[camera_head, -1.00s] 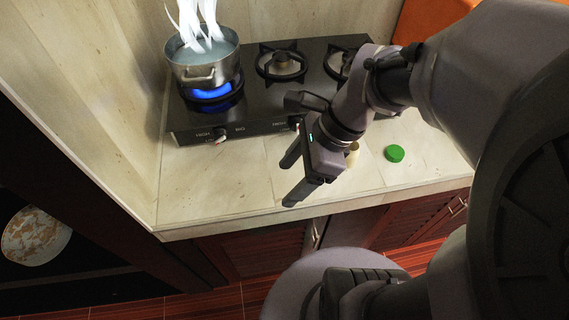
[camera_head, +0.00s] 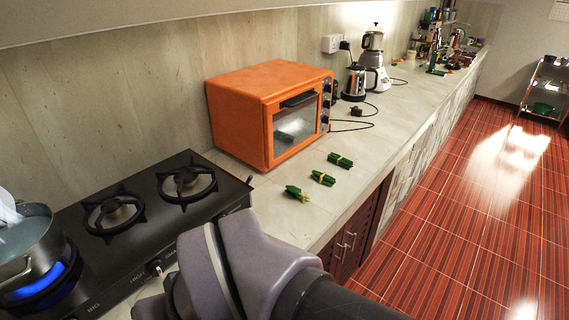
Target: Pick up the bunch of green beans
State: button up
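Three small green bundles lie in a row on the stone counter in front of the orange oven. The nearest bundle (camera_head: 297,193) looks splayed at its left end. The middle bundle (camera_head: 323,178) and the farthest bundle (camera_head: 340,160) are slim, each with a pale band around it. They are too small to tell for sure which is the bunch of green beans. My arm's links fill the bottom middle, left of and nearer than the bundles. My gripper is out of view, and nothing of mine touches the bundles.
An orange oven (camera_head: 258,117) stands behind the bundles. A gas stove (camera_head: 135,243) is at left, with a steaming pot (camera_head: 27,252) over a blue flame. The counter's front edge is just right of the bundles.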

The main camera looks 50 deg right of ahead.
aim_at(337, 159)
jog(key=z, duration=2.1)
jog(key=i+l+u, duration=0.35)
jog(key=i+l, duration=1.5)
jog(key=l, duration=0.15)
